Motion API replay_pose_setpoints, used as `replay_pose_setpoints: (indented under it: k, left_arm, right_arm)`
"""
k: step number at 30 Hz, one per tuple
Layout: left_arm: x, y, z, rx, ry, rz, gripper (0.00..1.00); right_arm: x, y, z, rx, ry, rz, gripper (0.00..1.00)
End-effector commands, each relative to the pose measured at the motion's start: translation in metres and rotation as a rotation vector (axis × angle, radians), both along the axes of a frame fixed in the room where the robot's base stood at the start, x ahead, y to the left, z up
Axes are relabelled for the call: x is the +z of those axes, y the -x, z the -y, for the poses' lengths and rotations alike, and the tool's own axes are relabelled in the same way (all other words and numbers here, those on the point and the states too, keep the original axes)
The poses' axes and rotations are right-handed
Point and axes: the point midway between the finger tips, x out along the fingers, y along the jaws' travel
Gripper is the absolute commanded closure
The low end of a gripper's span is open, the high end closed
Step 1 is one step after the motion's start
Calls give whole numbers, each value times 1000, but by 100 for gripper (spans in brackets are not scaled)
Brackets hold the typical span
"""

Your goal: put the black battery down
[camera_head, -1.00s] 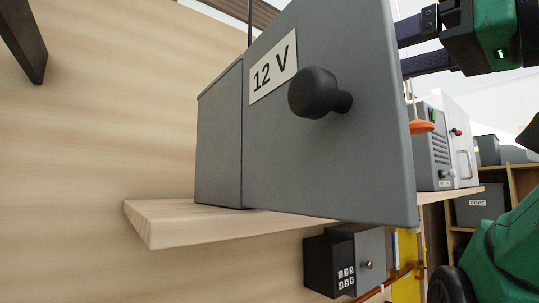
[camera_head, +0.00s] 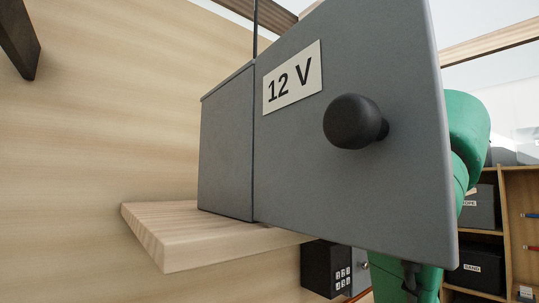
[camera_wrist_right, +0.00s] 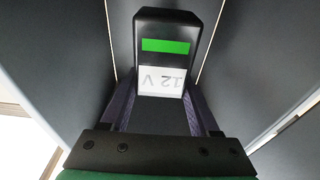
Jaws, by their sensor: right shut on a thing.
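The black battery (camera_wrist_right: 166,46) has a green stripe and a white 12 V label, upside down in the right wrist view. My right gripper (camera_wrist_right: 158,92) is shut on it, with a dark purple finger on each side. Dark grey walls stand to the left and right of the battery. In the head view, the grey box (camera_head: 227,145) labelled 12 V stands on a wooden shelf (camera_head: 190,240). Its door (camera_head: 380,200) with a round black knob (camera_head: 352,121) is swung open towards me. The door hides my right gripper and the battery there. My left gripper is out of view.
A black keypad box (camera_head: 326,270) is mounted below the shelf. A rack (camera_head: 510,235) with labelled dark bins stands behind at the right. A dark bar (camera_head: 18,40) juts in at the upper left. The shelf's left end is bare.

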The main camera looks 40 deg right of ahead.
Motion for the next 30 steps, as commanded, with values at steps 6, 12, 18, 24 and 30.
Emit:
replay_pose_setpoints:
  k: [6,12,18,24,30]
  left_arm:
    - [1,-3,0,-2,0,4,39]
    - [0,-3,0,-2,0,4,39]
    - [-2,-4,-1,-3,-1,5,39]
    - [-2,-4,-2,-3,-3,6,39]
    - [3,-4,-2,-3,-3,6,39]
  right_arm:
    - [-25,-4,1,-2,1,0,100]
    - [-25,-3,0,-1,0,1,100]
    - [-28,-4,0,0,0,-1,8]
    - [-28,-4,0,-1,0,-1,8]
    - [-22,-2,0,-1,0,0,8]
